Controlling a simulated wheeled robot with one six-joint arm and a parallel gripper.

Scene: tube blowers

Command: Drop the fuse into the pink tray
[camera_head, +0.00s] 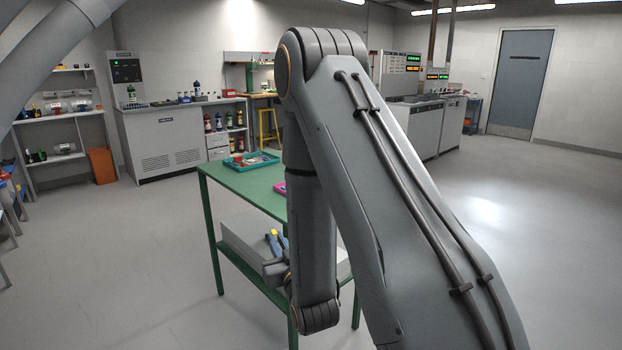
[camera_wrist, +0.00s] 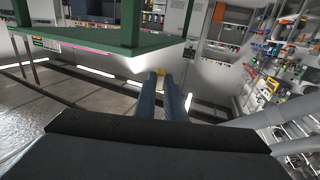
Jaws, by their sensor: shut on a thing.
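The pink tray (camera_head: 279,187) lies on the green table (camera_head: 235,180) in the head view. Only its left corner shows, the rest being hidden behind my arm. My gripper (camera_head: 277,236) is low at the table's near side, beside the tabletop and below its level, with its blue fingers pointing up. It is shut on a small yellow piece that I take for the fuse (camera_wrist: 160,76), seen at the fingertips in the wrist view. The fuse is too small to make out its shape.
A teal tray (camera_head: 251,162) with several small items stands at the table's far end. A grey box (camera_head: 240,238) sits on the lower shelf. The table edge (camera_wrist: 130,41) is close to my fingers in the wrist view. The floor to the right is clear.

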